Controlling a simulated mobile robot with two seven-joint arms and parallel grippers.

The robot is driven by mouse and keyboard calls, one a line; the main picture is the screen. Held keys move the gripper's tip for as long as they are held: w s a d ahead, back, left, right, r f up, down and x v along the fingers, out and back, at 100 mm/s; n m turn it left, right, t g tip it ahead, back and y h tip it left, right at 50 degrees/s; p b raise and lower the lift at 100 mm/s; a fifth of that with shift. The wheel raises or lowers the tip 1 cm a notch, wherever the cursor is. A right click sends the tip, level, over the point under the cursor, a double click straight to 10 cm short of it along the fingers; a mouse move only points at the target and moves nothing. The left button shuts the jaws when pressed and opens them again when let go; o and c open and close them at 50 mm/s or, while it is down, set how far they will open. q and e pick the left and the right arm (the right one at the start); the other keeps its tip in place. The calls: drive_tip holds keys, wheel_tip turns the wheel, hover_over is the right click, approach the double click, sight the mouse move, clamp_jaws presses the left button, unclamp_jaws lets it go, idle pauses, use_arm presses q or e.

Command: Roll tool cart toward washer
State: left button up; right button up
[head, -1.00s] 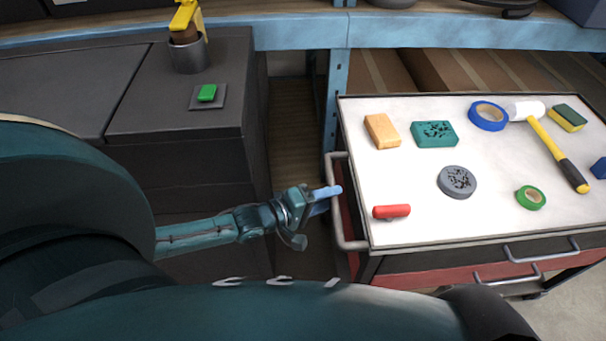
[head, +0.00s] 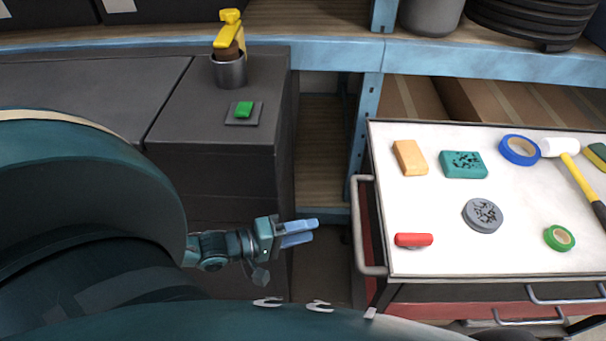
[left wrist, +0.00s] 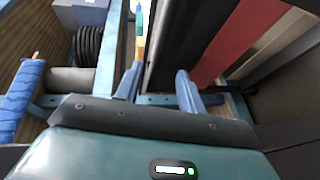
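The tool cart (head: 445,255) stands at the right in the head view, with a white top, red and dark drawers and a grey bar handle (head: 369,230) on its left side. My left gripper (head: 299,233) is left of this handle, apart from it, pointing right. In the left wrist view its two blue fingers (left wrist: 157,88) are spread with nothing held; a red panel (left wrist: 238,38) lies beyond them. A dark grey box-like unit (head: 215,165) at the left may be the washer; I cannot tell for sure. My right gripper is not in view.
On the cart top lie a red cylinder (head: 413,240), a grey disc (head: 482,215), sponges, tape rolls and a mallet (head: 577,175). A blue shelf frame (head: 330,57) runs behind. A narrow gap separates the dark unit from the cart.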

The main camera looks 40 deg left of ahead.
use_arm(q)
drive_tip(key=shift+w+d+f+b, duration=0.2)
drive_tip(key=shift+w+d+b, duration=0.2)
drive_tip(key=shift+w+d, duration=0.05)
drive_tip(key=shift+c, duration=0.9)
drive_tip(key=b+x, duration=0.2)
drive_tip(key=x, duration=1.2)
drive_tip(key=shift+a, duration=0.1)
clamp_jaws()
